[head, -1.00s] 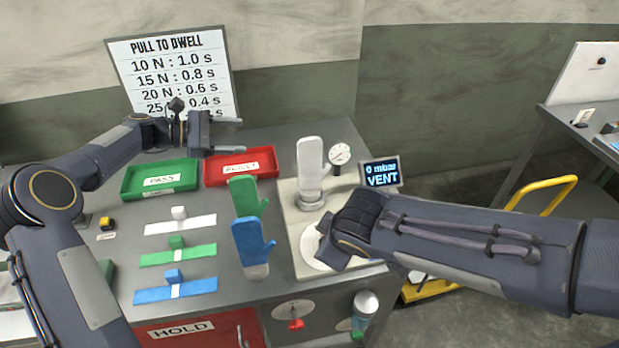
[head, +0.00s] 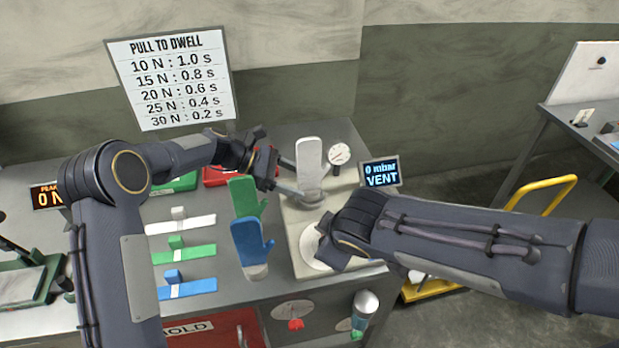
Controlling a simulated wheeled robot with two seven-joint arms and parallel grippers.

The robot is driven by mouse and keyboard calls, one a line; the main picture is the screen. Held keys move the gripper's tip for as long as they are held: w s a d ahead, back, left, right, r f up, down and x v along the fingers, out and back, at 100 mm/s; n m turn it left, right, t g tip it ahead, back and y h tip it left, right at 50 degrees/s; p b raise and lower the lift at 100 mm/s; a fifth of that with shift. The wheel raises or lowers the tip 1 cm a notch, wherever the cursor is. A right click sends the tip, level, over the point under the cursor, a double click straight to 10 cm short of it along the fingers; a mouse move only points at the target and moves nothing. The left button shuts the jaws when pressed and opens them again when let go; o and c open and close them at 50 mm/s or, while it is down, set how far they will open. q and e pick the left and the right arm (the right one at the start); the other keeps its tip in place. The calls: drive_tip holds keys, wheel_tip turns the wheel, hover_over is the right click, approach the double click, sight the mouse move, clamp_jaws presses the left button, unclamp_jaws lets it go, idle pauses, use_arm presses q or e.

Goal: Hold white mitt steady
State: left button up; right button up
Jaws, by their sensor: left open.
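The white mitt (head: 309,158) stands upright on a round metal mount (head: 309,196) on the pale fixture plate. My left gripper (head: 305,181) is open at the mitt's lower left side. One finger reaches toward the mitt's edge and the other runs low across the mount. I cannot tell whether either finger touches. My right gripper (head: 340,250) points down over a white disc (head: 312,250) at the front of the plate. Its fingers are hidden by its own wrist.
A green mitt (head: 244,197) and a blue mitt (head: 252,243) stand close left of the fixture. A gauge (head: 339,154) is just right of the white mitt. A display (head: 381,173) reads 0 mbar VENT. Green and red trays lie behind my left arm.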

sight(309, 188)
use_arm(q)
drive_tip(key=shift+x, duration=2.35)
